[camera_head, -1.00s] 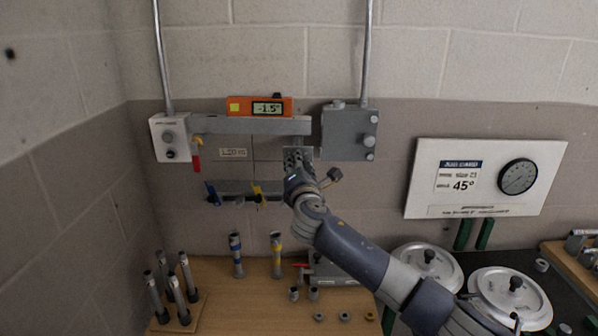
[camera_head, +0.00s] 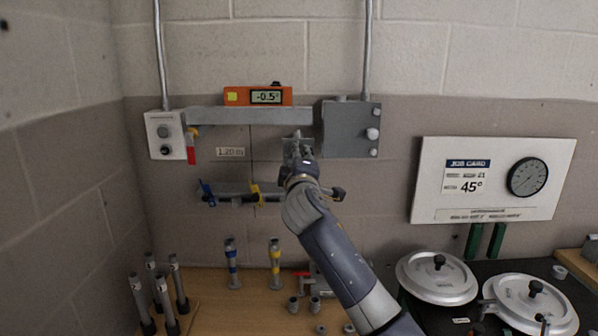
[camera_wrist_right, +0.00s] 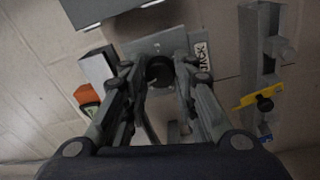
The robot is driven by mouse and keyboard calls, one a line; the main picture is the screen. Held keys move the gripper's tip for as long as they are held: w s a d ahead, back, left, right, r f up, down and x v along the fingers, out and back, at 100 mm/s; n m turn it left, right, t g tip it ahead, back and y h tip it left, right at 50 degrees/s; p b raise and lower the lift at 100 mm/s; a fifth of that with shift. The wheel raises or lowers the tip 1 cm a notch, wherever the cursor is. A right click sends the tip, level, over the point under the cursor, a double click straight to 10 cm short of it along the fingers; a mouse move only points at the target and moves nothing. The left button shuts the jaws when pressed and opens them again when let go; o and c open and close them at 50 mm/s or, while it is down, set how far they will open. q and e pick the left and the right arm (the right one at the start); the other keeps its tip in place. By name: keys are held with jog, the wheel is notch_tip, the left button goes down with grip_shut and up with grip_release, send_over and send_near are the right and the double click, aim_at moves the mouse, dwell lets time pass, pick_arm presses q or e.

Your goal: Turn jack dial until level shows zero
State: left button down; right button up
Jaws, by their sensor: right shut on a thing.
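The orange level (camera_head: 258,95) sits on the grey horizontal bar (camera_head: 250,116) on the wall, and its display reads -0.5°. My right gripper (camera_head: 297,150) is raised to the wall just below the bar's right end. In the right wrist view its fingers (camera_wrist_right: 160,75) are closed around a dark round dial (camera_wrist_right: 160,70) on a grey plate lettered "JACK" (camera_wrist_right: 203,55). In the head view the gripper hides the dial. The level's orange edge also shows in the wrist view (camera_wrist_right: 86,95). My left gripper is not in view.
A grey box (camera_head: 350,128) is close right of the gripper, and a switch box (camera_head: 166,135) is at the left. A rail with blue and yellow clamps (camera_head: 240,194) is below. Pipe pieces (camera_head: 275,262) stand on the bench, and silver lids (camera_head: 436,275) are at right.

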jog(key=shift+f+m+h+b, duration=0.15)
jog(key=shift+m+h+b, duration=0.15)
jog(key=shift+m+b, duration=1.4)
jog(key=shift+m, duration=0.5)
jog(key=shift+p, duration=0.3)
jog(key=o, duration=1)
jog(key=shift+o, duration=0.2)
jog(key=shift+s, duration=0.1)
jog(key=s+f, duration=0.1)
jog(key=s, duration=1)
jog(key=shift+s, duration=0.35)
